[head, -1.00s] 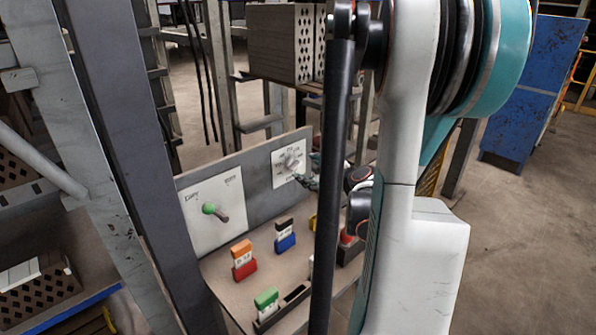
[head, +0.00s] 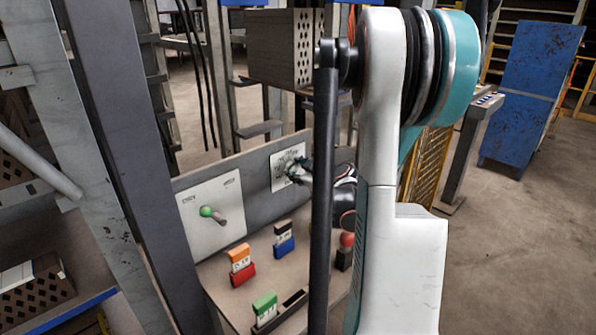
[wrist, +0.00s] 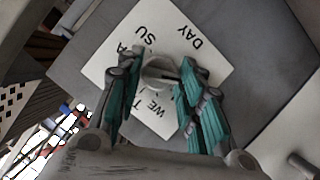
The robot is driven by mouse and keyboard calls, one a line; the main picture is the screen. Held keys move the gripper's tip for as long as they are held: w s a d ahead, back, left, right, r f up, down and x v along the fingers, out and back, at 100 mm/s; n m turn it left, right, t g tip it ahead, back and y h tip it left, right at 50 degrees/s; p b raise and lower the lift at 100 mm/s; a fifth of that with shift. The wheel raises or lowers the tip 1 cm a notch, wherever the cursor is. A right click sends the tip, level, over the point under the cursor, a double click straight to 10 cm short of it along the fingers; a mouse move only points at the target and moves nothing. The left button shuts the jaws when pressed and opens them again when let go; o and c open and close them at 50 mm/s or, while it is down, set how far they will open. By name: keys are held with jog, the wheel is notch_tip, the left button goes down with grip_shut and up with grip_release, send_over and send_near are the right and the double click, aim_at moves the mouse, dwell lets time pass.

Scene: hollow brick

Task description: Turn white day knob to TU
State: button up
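The white day plate (head: 279,159) is on the upright grey panel in the head view, its lettering too small to read there. In the wrist view the plate (wrist: 205,22) shows DAY, SU and WE, with other letters partly hidden. The round white knob (wrist: 158,72) is at its middle, between the two teal fingers of my gripper (wrist: 160,70). The fingers stand apart on both sides of the knob, the right one very close to it; contact is unclear. In the head view my gripper (head: 298,171) is at the plate and mostly hides the knob.
A second plate with a green-tipped lever (head: 207,212) is left on the same panel. Orange-red (head: 241,266), black-blue (head: 284,240) and green (head: 264,306) blocks stand on the bench below. A red ball-topped item (head: 346,240) is near my arm.

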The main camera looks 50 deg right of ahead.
dwell(0.4)
jog(key=m+y, duration=0.1)
jog(key=m, duration=0.1)
jog(key=shift+d+m+y, duration=0.15)
jog(key=shift+m+y, duration=0.15)
jog(key=shift+y, duration=0.1)
jog(key=shift+d+m+y, duration=0.1)
jog(key=shift+m+y, duration=0.8)
jog(key=shift+m, duration=0.4)
jog(key=o, duration=1)
jog(key=shift+o, duration=0.2)
jog(key=shift+s, duration=0.1)
jog(key=v, duration=1.2)
